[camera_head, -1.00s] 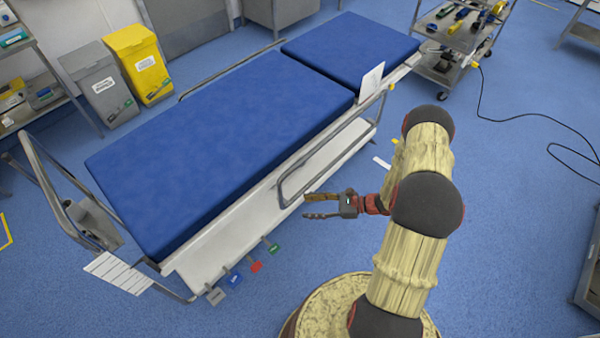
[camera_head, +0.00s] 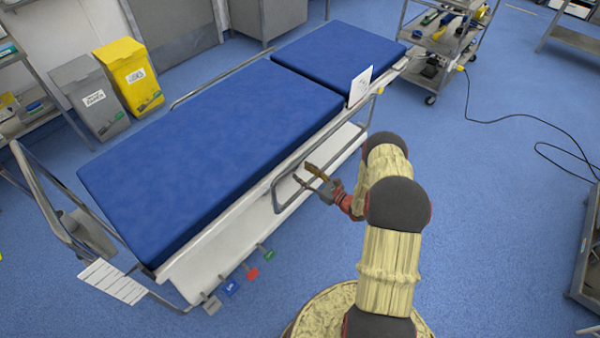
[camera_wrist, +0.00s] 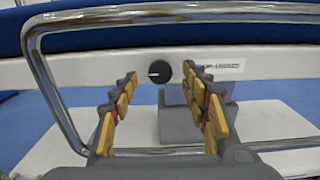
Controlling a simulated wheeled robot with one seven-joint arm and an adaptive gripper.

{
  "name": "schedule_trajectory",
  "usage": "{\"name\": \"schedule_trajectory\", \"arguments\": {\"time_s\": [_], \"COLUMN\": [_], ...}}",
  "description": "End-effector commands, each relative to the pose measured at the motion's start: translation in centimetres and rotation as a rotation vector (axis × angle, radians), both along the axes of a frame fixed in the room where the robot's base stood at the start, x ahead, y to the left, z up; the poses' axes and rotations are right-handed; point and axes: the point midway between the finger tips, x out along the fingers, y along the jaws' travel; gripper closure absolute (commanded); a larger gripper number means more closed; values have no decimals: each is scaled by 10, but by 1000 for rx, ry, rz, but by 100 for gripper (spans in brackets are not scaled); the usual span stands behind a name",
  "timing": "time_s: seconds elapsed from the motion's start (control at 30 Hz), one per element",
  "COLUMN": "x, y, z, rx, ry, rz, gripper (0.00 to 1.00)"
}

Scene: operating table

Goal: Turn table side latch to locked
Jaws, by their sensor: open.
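The operating table (camera_head: 215,262) has a blue mattress and a pale side. In the wrist view a round black knob (camera_wrist: 159,72) with a small pale mark sits on the white side rail, left of a printed label (camera_wrist: 222,67); I take it for the side latch. My gripper (camera_head: 305,174) is open and empty beside the table's near side. In the wrist view my gripper's (camera_wrist: 160,84) two yellow-padded fingers flank the knob in the picture, apart from it as far as I can tell. The knob is not discernible in the head view.
A chrome guard rail (camera_head: 277,195) loops around my gripper's working area and also frames the knob in the wrist view (camera_wrist: 40,60). Coloured pedal tags (camera_head: 232,287) stick out low at the table's foot. A tool cart (camera_head: 447,45) stands at the far end. Open floor lies right.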

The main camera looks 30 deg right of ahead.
Motion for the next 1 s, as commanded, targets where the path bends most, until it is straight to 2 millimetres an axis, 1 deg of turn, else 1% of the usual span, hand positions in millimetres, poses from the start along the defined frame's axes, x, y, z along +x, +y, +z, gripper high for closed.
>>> {"name": "schedule_trajectory", "arguments": {"time_s": [0.03, 0.1, 0.2, 0.5, 1.0], "x": [7, 13, 19, 21, 21], "y": [3, 5, 7, 7, 7], "z": [-1, -1, 0, 0, 0], "rx": [-2, -2, -2, -1, -1], "ry": [-2, -2, -2, 0, 0], "rz": [2, 1, 1, 0, 0], "gripper": [54, 54, 54, 54, 82]}}
